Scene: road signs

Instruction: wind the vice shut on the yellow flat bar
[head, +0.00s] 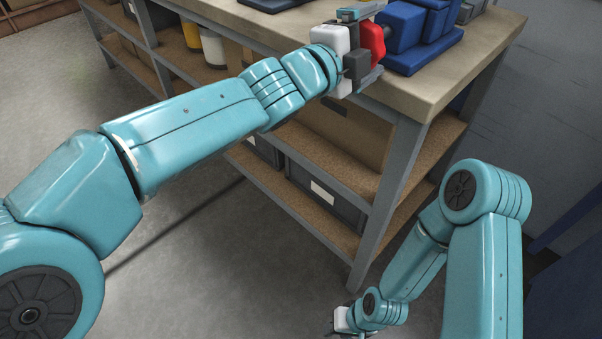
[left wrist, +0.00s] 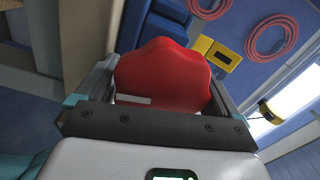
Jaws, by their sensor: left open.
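A blue vice (head: 418,35) stands at the corner of the workbench, and part of its blue body (left wrist: 160,28) shows in the left wrist view. Its red lobed handle (head: 372,43) faces my left arm. My left gripper (head: 366,46) is open, with one finger on each side of the red handle. In the left wrist view the red handle (left wrist: 163,75) fills most of the space between the fingers; I cannot tell whether they touch it. I cannot make out the yellow flat bar or the vice's jaw gap. My right gripper (head: 343,322) hangs low at the bottom edge, small and partly cut off.
The workbench top (head: 440,80) has a bare strip in front of the vice. Shelves below hold dark bins (head: 325,192). The left wrist view shows red coils (left wrist: 271,37) and a yellow box (left wrist: 216,52) on the blue wall. The floor left of the bench is clear.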

